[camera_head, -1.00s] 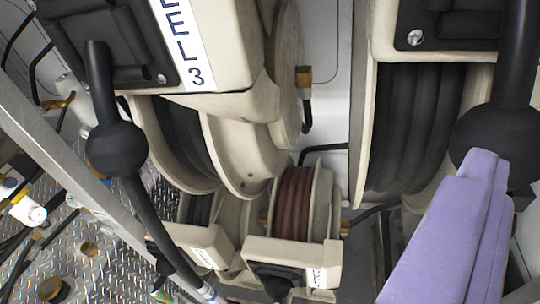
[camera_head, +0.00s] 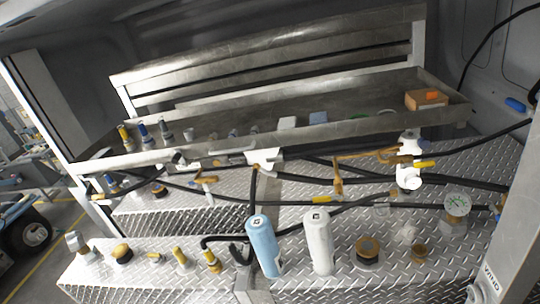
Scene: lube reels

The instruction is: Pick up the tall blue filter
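A tall light blue filter (camera_head: 264,246) stands on the diamond-plate deck in the lower middle of the view, tilted slightly in the picture. A tall white filter (camera_head: 318,243) of similar size stands close beside it on the right. The blue filter's top and front side show clearly. My gripper is not in view, so its opening and anything in it cannot be seen.
The diamond-plate deck (camera_head: 345,277) carries hoses, brass fittings and a white valve body (camera_head: 409,172). A brass-topped fitting (camera_head: 367,250) is right of the filters. Behind runs a metal shelf (camera_head: 305,131) holding a cardboard box (camera_head: 426,99). A grey post (camera_head: 503,240) rises at right.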

